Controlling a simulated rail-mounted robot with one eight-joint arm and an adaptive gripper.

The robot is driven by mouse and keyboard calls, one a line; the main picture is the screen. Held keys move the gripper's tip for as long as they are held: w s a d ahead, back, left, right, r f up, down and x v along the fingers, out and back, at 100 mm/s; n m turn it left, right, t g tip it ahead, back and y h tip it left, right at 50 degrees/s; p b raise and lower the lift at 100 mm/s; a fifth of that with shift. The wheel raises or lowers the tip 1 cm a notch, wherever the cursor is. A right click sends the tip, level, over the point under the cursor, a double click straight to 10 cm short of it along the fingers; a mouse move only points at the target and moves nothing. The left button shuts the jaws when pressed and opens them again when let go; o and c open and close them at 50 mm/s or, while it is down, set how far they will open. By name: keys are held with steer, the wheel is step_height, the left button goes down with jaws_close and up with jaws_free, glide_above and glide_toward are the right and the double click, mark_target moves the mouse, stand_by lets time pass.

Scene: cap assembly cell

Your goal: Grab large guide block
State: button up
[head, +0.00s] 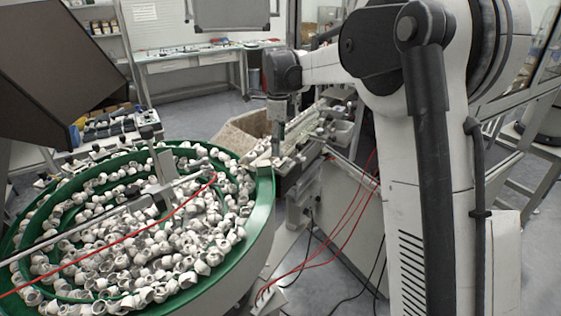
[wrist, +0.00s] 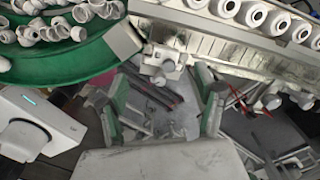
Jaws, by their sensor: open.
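A light grey block (wrist: 163,62) with a round knob or hole on its face shows at the top middle of the wrist view, at the edge of the metal rail. It looks like the large guide block, but I cannot be certain. My gripper (wrist: 162,84) has its two fingers spread apart, with nothing between them; the block lies just beyond the fingertips, near the middle of the gap. In the head view my gripper (head: 277,150) points down over the rail beside the green bowl's rim. The block cannot be made out clearly there.
A green feeder bowl (head: 262,200) full of white caps stands at the left. A rail (wrist: 225,32) carries a row of white caps at the wrist view's upper right. Red cables (head: 335,220) hang below the rail. A workbench (head: 190,62) stands at the back.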

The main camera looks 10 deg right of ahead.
mark_target(280, 159)
steer(key=shift+w+d+f+p, duration=0.1)
steer(key=shift+f+p, duration=0.1)
steer(key=shift+f, duration=0.7)
steer(key=shift+s+d+f+p, duration=0.15)
steer(key=shift+f+p, duration=0.1)
steer(key=shift+f, duration=0.6)
steer(key=shift+w+d+f+p, duration=0.1)
steer(key=shift+w+f+p, duration=0.1)
steer(key=shift+f, duration=0.7)
steer(key=c, duration=1.2)
steer(key=shift+r, duration=0.15)
